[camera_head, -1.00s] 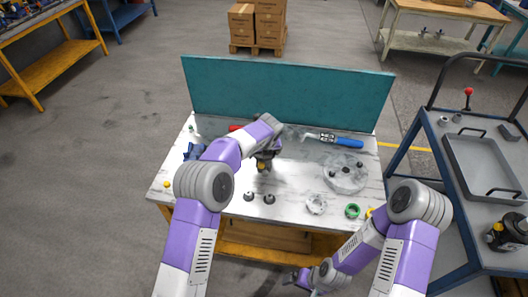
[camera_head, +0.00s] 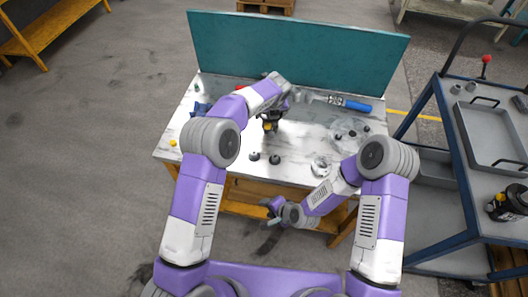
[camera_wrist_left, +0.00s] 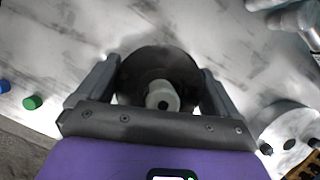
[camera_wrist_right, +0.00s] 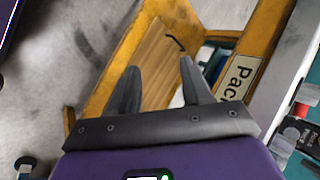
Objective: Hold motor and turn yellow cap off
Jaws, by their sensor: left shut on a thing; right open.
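A dark motor (camera_head: 271,114) is held by my left gripper (camera_head: 268,120) over the worktable, left of its middle. A yellow cap (camera_head: 268,127) shows as a small spot low on the motor. In the left wrist view the dark round motor body (camera_wrist_left: 135,65) sits between the two fingers, with a pale round end facing the camera; the yellow cap is hidden there. My right gripper (camera_head: 270,209) is open and empty, in front of the table's front edge. The right wrist view shows its fingers (camera_wrist_right: 160,70) apart, with the table's wooden lower part beyond.
The marble worktable (camera_head: 215,150) carries two small dark knobs, a blue-handled tool (camera_head: 350,103), a round plate (camera_head: 345,132) and a yellow piece (camera_head: 173,142). A teal panel (camera_head: 300,50) closes the back. A trolley (camera_head: 440,163) with a tray stands at right.

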